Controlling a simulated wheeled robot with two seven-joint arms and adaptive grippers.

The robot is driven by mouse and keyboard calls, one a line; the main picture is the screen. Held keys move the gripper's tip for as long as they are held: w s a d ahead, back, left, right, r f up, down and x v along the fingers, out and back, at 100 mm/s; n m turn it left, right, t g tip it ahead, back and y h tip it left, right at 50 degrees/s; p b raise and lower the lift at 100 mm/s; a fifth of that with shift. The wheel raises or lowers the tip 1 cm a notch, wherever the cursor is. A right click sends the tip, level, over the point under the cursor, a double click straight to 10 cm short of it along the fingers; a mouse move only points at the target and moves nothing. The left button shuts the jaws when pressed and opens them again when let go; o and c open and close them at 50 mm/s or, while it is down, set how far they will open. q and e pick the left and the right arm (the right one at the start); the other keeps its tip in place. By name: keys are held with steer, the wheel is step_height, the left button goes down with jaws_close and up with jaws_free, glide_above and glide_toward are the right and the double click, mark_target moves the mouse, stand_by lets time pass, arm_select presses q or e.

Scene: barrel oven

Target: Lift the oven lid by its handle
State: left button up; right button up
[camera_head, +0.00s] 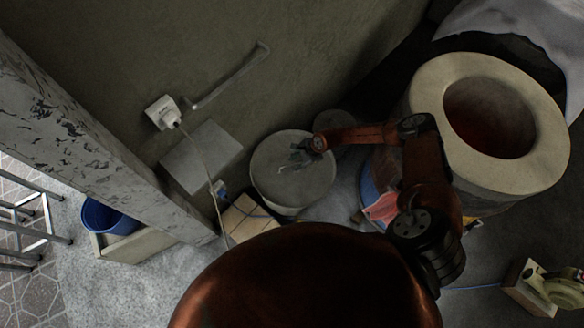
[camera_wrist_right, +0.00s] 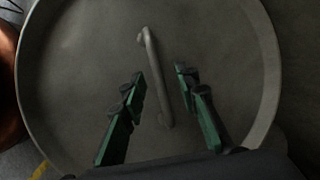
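The oven lid (camera_head: 268,182) is a round grey disc lying flat on a pale drum-shaped base beside the wall. It fills most of the right wrist view (camera_wrist_right: 225,40), where its thin grey bar handle (camera_wrist_right: 152,62) runs lengthwise near the middle. My right gripper (camera_head: 300,156) is over the lid. In the right wrist view, its green and dark fingers (camera_wrist_right: 160,73) are open, one on each side of the handle, with gaps between. Whether the fingertips reach down to handle height is hard to tell. My left gripper is not in view.
The barrel oven (camera_head: 544,135), with a thick pale rim and open dark reddish mouth, stands at the right. A wall with a socket (camera_head: 163,112) and cable is behind the lid. A blue bucket (camera_head: 108,217) stands left, and a small machine (camera_head: 562,290) lower right.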

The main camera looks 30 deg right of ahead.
steer(key=shift+x, duration=0.8)
steer(key=shift+r, duration=0.15)
jaws_close()
